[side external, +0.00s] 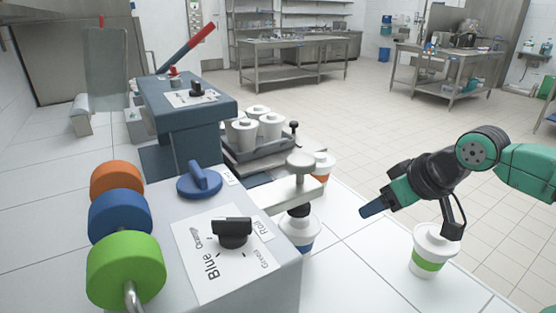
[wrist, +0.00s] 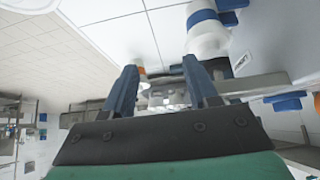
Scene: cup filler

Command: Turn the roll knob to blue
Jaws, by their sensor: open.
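The roll knob (side external: 232,232) is black and sits on a white label plate (side external: 205,287) on top of the grey machine. The plate reads "Roll", with "Blue" and "Green" among the marks around the knob. I cannot tell which mark the knob points at. Rolls in orange (side external: 116,178), blue (side external: 118,215) and green (side external: 125,270) hang on the machine's left side. My gripper (side external: 372,208) is well to the right of the knob, beyond the machine's edge. In the wrist view my gripper (wrist: 162,62) has its fingers apart with nothing held between them.
A blue-banded cup (side external: 300,236) stands under the machine's arm (side external: 285,197), between my gripper and the knob. A green-banded cup (side external: 432,250) stands below my wrist. An orange-banded cup (side external: 323,168) is behind. A blue dial (side external: 200,182) sits behind the knob.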

